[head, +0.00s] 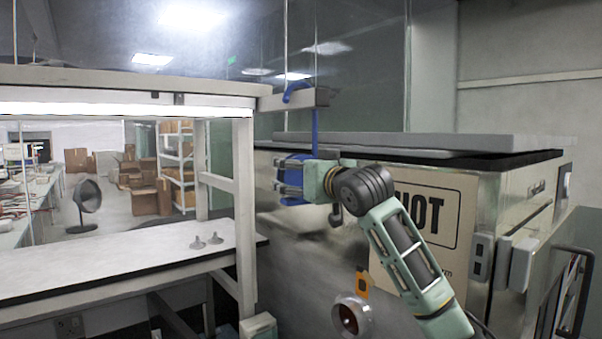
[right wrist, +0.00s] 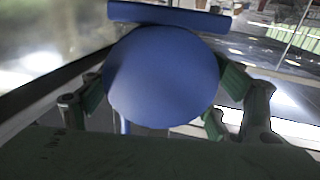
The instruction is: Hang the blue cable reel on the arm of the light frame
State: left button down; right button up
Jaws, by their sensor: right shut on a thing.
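The blue cable reel (head: 292,170) is upright beside the front of the steel cabinet, gripped by my right gripper (head: 294,181). A thin blue stem rises from it to a curved blue hook (head: 297,88) at the arm (head: 312,97) of the light frame (head: 130,82). The hook's curve shows above the arm near its free end; I cannot tell whether it bears on it. In the right wrist view the reel's round blue face (right wrist: 160,75) fills the middle, with my right gripper's fingers (right wrist: 155,100) on both sides. My left gripper is out of view.
A steel cabinet (head: 300,235) with a HOT sign (head: 425,222) stands close behind my right arm. A white bench top (head: 110,258) under the light frame holds two small grey pieces (head: 207,241). A fan (head: 87,203) and cardboard boxes stand farther back.

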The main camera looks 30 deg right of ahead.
jog(key=shift+r, duration=0.15)
jog(key=o, duration=1.7)
jog(key=shift+s, duration=0.1)
